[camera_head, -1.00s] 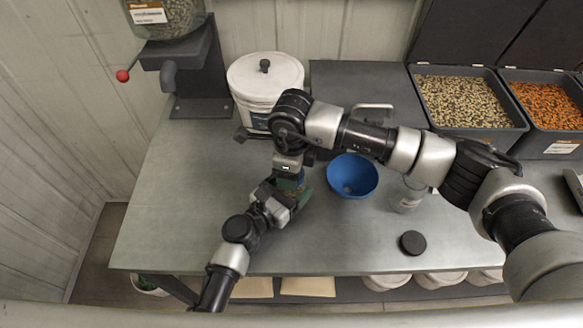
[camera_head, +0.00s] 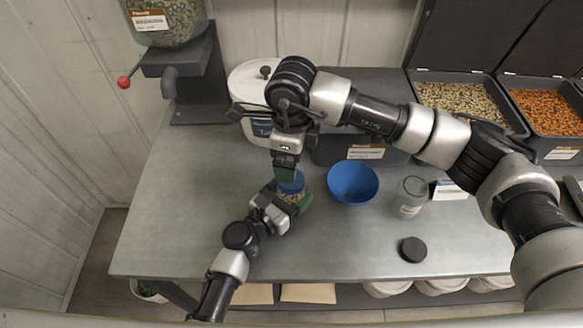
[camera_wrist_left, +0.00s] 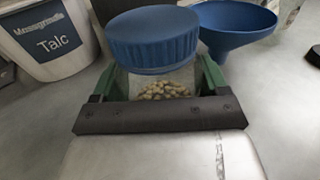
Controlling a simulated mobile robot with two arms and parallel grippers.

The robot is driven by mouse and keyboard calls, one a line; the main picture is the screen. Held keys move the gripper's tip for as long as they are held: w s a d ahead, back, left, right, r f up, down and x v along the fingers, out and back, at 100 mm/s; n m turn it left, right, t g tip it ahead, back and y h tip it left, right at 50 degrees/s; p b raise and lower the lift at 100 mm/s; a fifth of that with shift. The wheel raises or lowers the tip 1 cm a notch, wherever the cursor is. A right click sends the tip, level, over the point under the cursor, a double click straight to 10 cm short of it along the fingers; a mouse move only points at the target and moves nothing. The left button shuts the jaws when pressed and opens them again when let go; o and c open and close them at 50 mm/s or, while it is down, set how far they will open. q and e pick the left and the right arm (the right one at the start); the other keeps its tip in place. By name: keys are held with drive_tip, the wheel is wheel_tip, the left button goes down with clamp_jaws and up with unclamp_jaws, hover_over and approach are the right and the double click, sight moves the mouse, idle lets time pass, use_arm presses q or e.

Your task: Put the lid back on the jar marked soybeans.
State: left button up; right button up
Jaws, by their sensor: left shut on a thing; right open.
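A small clear jar (camera_wrist_left: 165,88) of pale beans wears a blue ribbed lid (camera_wrist_left: 152,38), which sits on its mouth. No marking on this jar is visible. My right gripper (camera_head: 286,168) is open and points down just above and behind the lid, apart from it as far as I can tell.
A blue funnel (camera_head: 353,182) stands right of the jar. Farther right are an empty glass jar (camera_head: 410,196) and a black lid (camera_head: 412,249). A white Talc bucket (camera_head: 252,80) stands behind. A dispenser with a red knob (camera_head: 123,82) is back left. The table's front left is clear.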

drive_tip(key=shift+r, duration=2.2)
use_arm(q)
drive_tip(key=o, duration=1.7)
drive_tip(key=b+v, duration=0.2)
drive_tip(key=v, duration=0.8)
drive_tip(key=shift+f, duration=0.15)
drive_tip(key=shift+s+a, duration=0.25)
drive_tip(key=shift+a, duration=0.05)
use_arm(e)
wheel_tip(320, 180, down, 2)
drive_tip(key=shift+f, duration=0.1)
